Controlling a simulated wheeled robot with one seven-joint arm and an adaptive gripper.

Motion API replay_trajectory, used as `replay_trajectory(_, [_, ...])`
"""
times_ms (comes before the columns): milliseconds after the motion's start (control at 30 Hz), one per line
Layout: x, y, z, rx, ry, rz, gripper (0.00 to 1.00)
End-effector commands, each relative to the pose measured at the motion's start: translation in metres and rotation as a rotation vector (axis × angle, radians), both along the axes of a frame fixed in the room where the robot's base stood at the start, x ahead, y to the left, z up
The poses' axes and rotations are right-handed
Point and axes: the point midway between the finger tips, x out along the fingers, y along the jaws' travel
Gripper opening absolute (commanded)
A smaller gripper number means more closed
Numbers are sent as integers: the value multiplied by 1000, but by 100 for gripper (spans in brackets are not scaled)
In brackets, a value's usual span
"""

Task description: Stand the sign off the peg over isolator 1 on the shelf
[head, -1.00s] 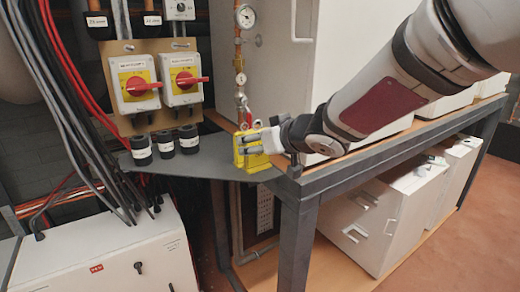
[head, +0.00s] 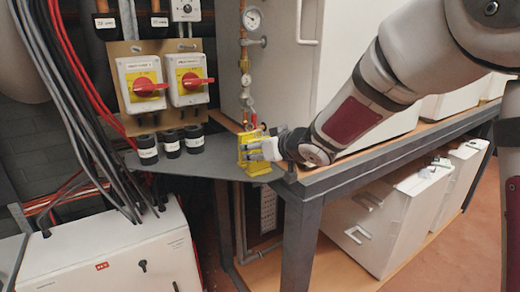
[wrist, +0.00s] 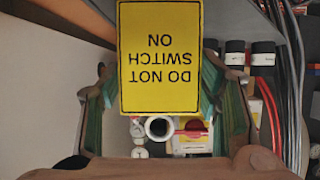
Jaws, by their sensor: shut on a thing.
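The yellow sign (head: 256,158) is at the front right part of the grey shelf (head: 205,160), upright at or just above its surface; I cannot tell if its bottom edge touches. My gripper (head: 268,149) reaches in from the right and is shut on the sign. In the wrist view the sign (wrist: 160,55) sits between the two fingers, and its words "DO NOT SWITCH ON" appear upside down. Two isolators, left (head: 145,85) and right (head: 187,80), with red handles on yellow plates, are on a board behind. Their labels are too small to read surely. The peg cannot be made out.
Several black cylinders (head: 171,141) stand at the shelf's back, left of the sign. A pipe with a gauge (head: 252,18) and valves rises just behind the sign. Black and red cables hang at left. A bench frame (head: 305,190) is beside the shelf. The shelf's middle is clear.

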Motion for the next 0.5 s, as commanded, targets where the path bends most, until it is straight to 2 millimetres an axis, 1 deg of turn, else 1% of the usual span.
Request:
replay_trajectory(67, [1, 0, -3, 1, 1, 0, 35])
replay_trajectory(100, [0, 0, -3, 1, 1, -1, 60])
replay_trajectory(167, [0, 0, -3, 1, 1, 0, 73])
replay_trajectory(200, [0, 0, -3, 1, 1, 0, 77])
replay_trajectory(500, [0, 0, -2, 0, 0, 0, 77])
